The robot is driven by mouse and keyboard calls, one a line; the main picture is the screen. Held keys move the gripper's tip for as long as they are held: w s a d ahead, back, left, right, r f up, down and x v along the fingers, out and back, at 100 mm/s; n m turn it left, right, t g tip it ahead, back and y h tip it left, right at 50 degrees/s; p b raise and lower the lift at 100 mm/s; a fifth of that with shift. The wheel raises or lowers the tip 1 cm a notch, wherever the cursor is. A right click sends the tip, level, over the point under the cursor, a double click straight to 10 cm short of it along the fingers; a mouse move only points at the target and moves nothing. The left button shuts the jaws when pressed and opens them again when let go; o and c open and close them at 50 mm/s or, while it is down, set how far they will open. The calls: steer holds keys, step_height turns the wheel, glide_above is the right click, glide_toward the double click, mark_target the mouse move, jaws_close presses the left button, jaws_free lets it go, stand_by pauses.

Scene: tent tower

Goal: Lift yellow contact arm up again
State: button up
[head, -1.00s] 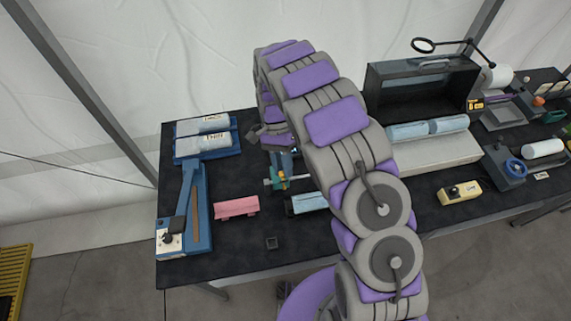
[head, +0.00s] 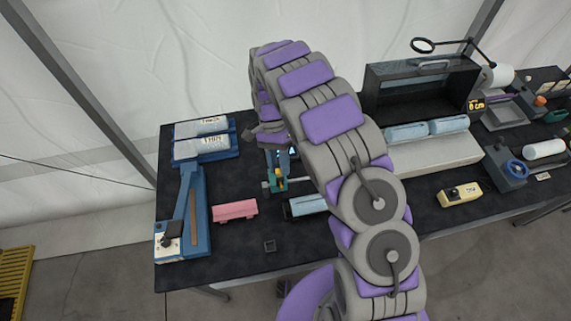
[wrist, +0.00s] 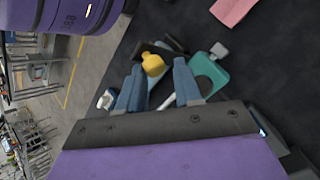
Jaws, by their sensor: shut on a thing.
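The yellow contact arm (wrist: 153,64) shows in the wrist view as a small rounded yellow piece between the tips of my gripper's blue fingers (wrist: 156,82). My gripper is shut on it. A teal part (wrist: 210,76) with a grey knob lies just right of the fingers, and a pale rod shows between them. In the head view the small teal and yellow device (head: 278,180) stands on the black table, directly below my gripper (head: 276,158). How high the contact arm is raised cannot be told.
A pink block (head: 235,210) and a light-blue roll (head: 306,205) lie close by. A blue lever device (head: 196,210) and white rolls (head: 202,136) are at the left. A dark open-front box (head: 421,90) stands at the right.

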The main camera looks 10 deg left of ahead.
steer(key=o, duration=0.4)
steer(key=shift+w+a+f, duration=0.15)
steer(key=shift+a+f, duration=0.05)
steer(key=shift+a, duration=0.2)
steer(key=shift+w+a+f, duration=0.15)
steer(key=shift+a, duration=0.2)
steer(key=shift+s+d+r, duration=0.1)
steer(key=shift+d+r, duration=0.1)
steer(key=shift+d, duration=0.3)
steer(key=shift+a, duration=0.1)
steer(key=p+v, duration=0.5)
steer(key=v, duration=0.7)
steer(key=shift+a, duration=0.1)
steer(key=shift+f, duration=0.1)
